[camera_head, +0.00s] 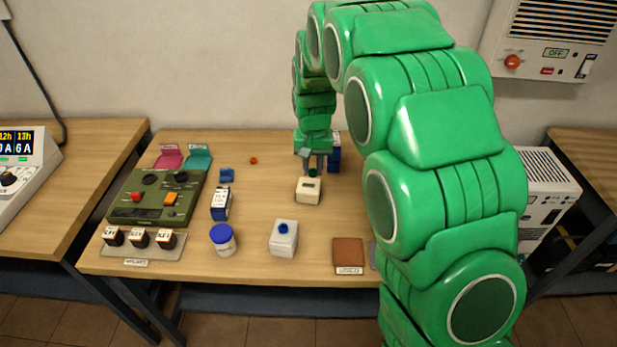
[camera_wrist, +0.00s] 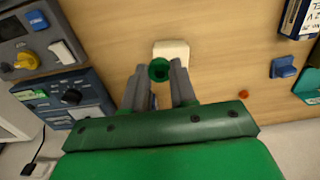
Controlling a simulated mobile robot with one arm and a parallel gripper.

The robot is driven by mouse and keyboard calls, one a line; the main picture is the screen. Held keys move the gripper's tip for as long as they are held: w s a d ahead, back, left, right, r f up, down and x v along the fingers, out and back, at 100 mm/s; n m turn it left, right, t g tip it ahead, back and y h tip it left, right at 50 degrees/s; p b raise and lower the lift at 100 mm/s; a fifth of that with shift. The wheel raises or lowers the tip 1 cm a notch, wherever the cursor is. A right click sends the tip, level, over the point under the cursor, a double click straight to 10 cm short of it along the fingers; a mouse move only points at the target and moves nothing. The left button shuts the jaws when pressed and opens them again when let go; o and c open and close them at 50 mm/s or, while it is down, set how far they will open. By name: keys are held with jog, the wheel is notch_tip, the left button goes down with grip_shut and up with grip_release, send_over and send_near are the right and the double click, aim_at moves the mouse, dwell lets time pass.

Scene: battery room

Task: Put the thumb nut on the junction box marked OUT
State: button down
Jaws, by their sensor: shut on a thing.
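My gripper (camera_head: 313,165) points down with its fingers closed on a small green ring-shaped nut (camera_head: 313,173). In the wrist view, my gripper (camera_wrist: 161,78) has the green nut (camera_wrist: 159,70) between its fingertips, with a dark hole in its middle. A cream box (camera_head: 308,192) with a small dark marking, too small to read, stands just below the nut. The cream box also shows in the wrist view (camera_wrist: 171,50), partly hidden behind the nut. I cannot tell whether the nut touches it. A white box (camera_head: 284,243) with a blue knob on top stands nearer the front.
A green control panel (camera_head: 140,210), a dark blue box (camera_head: 221,204), a blue-lidded jar (camera_head: 223,243) and a brown pad (camera_head: 348,252) stand around. A small blue part (camera_head: 227,175) and an orange piece (camera_head: 253,160) lie behind. A blue device (camera_head: 335,157) is close behind my gripper.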

send_over(309, 185)
jog(key=shift+a+f, duration=0.1)
jog(key=shift+f, duration=3.1)
jog(key=shift+s+f, duration=0.1)
jog(key=shift+f, duration=1.35)
jog(key=shift+f, duration=0.1)
jog(key=c, duration=0.9)
grip_release()
